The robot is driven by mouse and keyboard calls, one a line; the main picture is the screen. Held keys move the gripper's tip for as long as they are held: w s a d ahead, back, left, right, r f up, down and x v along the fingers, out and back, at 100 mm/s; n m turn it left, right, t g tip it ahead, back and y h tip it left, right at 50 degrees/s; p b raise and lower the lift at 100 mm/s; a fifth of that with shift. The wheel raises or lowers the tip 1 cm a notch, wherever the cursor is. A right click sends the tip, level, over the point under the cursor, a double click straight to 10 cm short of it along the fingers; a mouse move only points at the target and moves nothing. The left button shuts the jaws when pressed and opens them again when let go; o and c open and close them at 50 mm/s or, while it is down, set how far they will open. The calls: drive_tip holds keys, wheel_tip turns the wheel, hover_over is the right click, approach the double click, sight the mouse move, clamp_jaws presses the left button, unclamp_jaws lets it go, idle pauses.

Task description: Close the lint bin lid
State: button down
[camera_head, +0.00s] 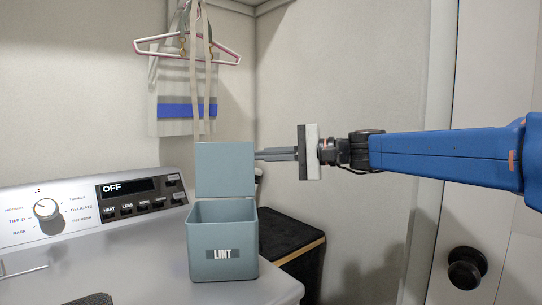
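The lint bin (222,248) is a grey-blue box labelled LINT, standing on the right end of the washer's top. Its lid (224,169) stands upright at the back edge, so the bin is open and its inside shows. My gripper (262,154) comes in level from the right, with its fingers pointing left at the lid's right edge, at about mid-height. The fingertips look as if they end at or behind that edge; contact is unclear. The fingers are seen side-on, and any gap between them cannot be made out.
The washer's control panel (94,209), with a dial and an OFF display, is on the left. A hanger (187,50) with cloth hangs on the wall behind. A black box (288,245) stands low to the bin's right. A door with a dark knob (467,268) is far right.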

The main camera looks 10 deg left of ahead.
sight(241, 152)
drive_tip(key=a, duration=0.2)
drive_tip(key=s+a, duration=0.1)
drive_tip(key=a, duration=0.1)
drive_tip(key=shift+s+a+r, duration=0.1)
drive_tip(key=shift+s+a, duration=0.1)
drive_tip(key=shift+a, duration=0.2)
drive_tip(key=shift+s+d+r, duration=0.15)
drive_tip(key=shift+s, duration=0.75)
drive_tip(key=shift+s, duration=0.1)
drive_tip(key=shift+s+d+r+n+y, duration=0.3)
drive_tip(key=shift+s+r+n+y, duration=0.25)
drive_tip(key=shift+s+n, duration=0.35)
drive_tip(key=s+n, duration=0.1)
drive_tip(key=n, duration=0.1)
drive_tip(key=s+d+n+y, duration=0.1)
drive_tip(key=s+n, duration=0.1)
drive_tip(key=s+n+y, duration=0.1)
drive_tip(key=s+n, duration=0.1)
drive_tip(key=shift+s+d+r+n, duration=0.2)
drive_tip(key=shift+r+n, duration=0.1)
drive_tip(key=shift+r, duration=0.1)
drive_tip(key=s+d+f+n+g+y, duration=0.2)
drive_tip(key=s+f+n+g, duration=0.4)
drive_tip(key=n, duration=0.9)
drive_tip(key=shift+s+d+f+g, duration=0.15)
drive_tip(key=shift+s+f+g, duration=0.15)
drive_tip(key=shift+s+g, duration=0.6)
